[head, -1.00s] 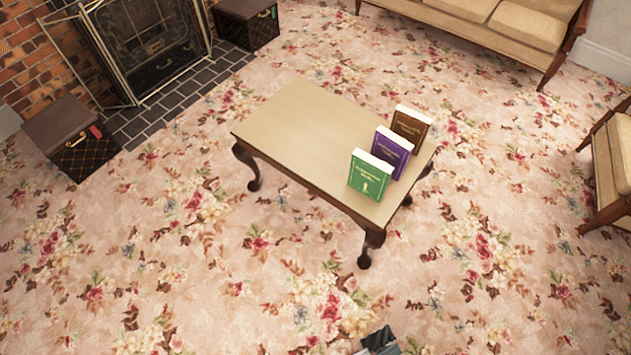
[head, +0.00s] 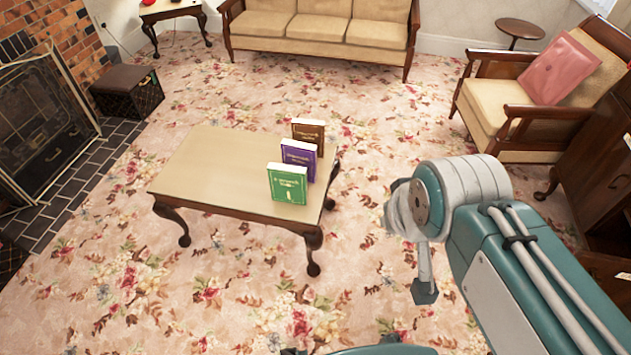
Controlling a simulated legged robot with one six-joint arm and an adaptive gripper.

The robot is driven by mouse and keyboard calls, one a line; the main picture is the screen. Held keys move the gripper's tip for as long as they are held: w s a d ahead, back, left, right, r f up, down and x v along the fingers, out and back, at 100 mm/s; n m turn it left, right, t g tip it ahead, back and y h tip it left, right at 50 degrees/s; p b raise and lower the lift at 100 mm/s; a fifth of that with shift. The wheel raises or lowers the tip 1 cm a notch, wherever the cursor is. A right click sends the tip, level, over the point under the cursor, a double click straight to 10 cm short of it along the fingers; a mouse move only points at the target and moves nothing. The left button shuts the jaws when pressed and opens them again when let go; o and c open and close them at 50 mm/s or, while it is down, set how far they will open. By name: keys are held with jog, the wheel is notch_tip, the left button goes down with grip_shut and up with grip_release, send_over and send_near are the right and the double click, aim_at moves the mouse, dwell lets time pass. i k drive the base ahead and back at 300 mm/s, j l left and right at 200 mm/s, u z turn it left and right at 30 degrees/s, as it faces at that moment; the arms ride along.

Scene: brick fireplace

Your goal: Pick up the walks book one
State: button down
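Three upright books stand in a staggered row on the right part of a low coffee table (head: 205,165). The green book (head: 289,184) is nearest to me and has a pale mark like a "1" on its cover. A purple book (head: 301,158) stands behind it, and a brown book (head: 309,132) behind that. The cover titles are too small to read, so I cannot tell which is the walks book. My teal and grey arm fills the right front, apart from the table. A small dark part hangs below its joint, but no gripper fingers can be made out.
A beige sofa (head: 318,27) stands along the back, and an armchair (head: 505,105) with a pink cushion is at right. A brick fireplace with a screen (head: 45,130) and a dark box (head: 127,92) are at left. Flowered carpet is clear in front of the table.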

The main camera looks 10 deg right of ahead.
aim_at(288, 183)
jog(key=u, duration=0.3)
jog(key=i+j+z, duration=0.15)
jog(key=i, duration=0.3)
jog(key=i+j+z, duration=0.1)
jog(key=i+j, duration=0.2)
jog(key=i, duration=0.15)
jog(key=i+j+z, duration=0.15)
jog(key=i, duration=0.3)
jog(key=j, duration=0.1)
